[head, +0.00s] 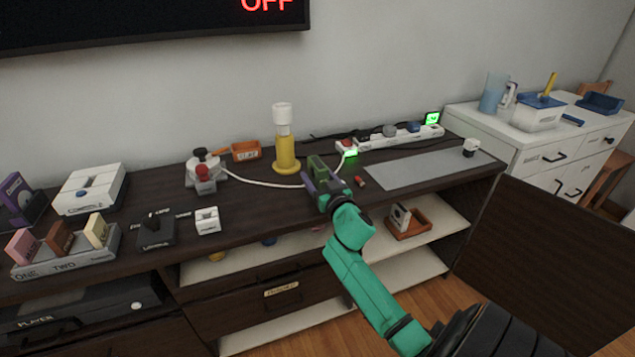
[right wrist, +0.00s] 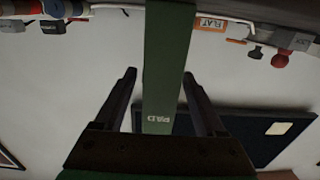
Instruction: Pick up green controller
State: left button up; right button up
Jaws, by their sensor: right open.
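The green controller (head: 317,166) is a slim green block on the dark console top, right of the yellow cylinder. In the right wrist view it is a long green bar (right wrist: 166,50) with the letters "PAD" on its near end. My right gripper (head: 322,184) reaches over the console at the controller. In the wrist view its open fingers (right wrist: 158,74) lie on either side of the green bar, with a gap showing on both sides. Part of the controller is hidden behind the gripper in the head view. My left gripper is not in view.
A yellow cylinder with a white top (head: 284,150) stands close left of the controller. A white cable (head: 262,184) runs past it to a power strip (head: 400,137). A small red item (head: 360,182) lies right of the gripper. A grey mat (head: 425,168) offers clear room farther right.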

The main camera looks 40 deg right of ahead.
jog(key=shift+w+d, duration=0.1)
jog(key=shift+w, duration=0.2)
jog(key=shift+s, duration=0.1)
jog(key=shift+c, duration=0.9)
grip_shut()
jog(key=shift+r, duration=0.1)
